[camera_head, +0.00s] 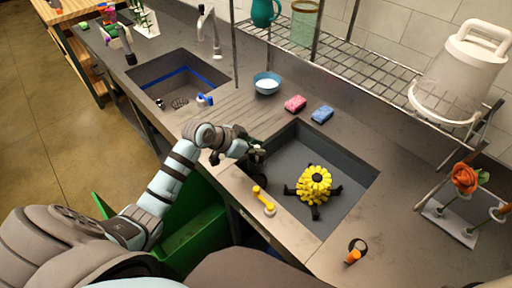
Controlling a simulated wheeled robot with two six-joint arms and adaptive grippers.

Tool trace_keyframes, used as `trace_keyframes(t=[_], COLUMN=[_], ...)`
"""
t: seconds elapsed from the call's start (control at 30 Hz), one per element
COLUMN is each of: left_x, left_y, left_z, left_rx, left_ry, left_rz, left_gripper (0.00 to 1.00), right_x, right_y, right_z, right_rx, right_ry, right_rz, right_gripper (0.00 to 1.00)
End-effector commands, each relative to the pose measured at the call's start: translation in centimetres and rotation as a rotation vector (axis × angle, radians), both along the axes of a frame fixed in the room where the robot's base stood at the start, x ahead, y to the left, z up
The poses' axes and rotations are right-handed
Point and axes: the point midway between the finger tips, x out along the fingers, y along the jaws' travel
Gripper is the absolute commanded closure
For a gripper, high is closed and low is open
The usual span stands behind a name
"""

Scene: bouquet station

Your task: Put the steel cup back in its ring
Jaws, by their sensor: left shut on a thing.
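My left gripper (256,163) is at the near left edge of the right-hand sink, low over the counter. It is shut on a small dark thing, mostly hidden by the fingers; I cannot tell whether this is the steel cup. I see no steel cup clearly anywhere else. A small dark ring (361,241) with an orange piece (352,257) beside it is on the counter at the lower right; I cannot tell whether it is the cup's ring. My right gripper is not in view.
The right-hand sink (345,207) holds a yellow flower-like thing (315,182) with black arms. A yellow-handled tool (263,199) lies on its near edge. A wire rack (345,62) runs along the wall.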

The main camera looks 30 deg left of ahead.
Motion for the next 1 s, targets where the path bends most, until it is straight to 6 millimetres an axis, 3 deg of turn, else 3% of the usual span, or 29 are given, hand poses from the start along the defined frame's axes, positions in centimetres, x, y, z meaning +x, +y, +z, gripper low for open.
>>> trace_keyframes(t=[0.03,0.37,0.6,1.0], left_x=[0.0,0.0,0.0,0.0], left_y=[0.0,0.0,0.0,0.0], left_z=[-1.2,-4.8,-6.0,-6.0], left_rx=[0.0,0.001,-0.001,-0.001], left_ry=[-0.001,0.0,0.0,-0.001], left_rz=[-0.001,-0.001,0.001,0.0], left_gripper=[1.0,1.0,1.0,1.0], right_x=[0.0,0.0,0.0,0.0], right_y=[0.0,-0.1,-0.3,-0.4], right_z=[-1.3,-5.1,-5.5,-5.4], right_rx=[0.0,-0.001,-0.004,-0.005], right_ry=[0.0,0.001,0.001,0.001], right_rz=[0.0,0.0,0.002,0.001], right_gripper=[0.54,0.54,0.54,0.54])
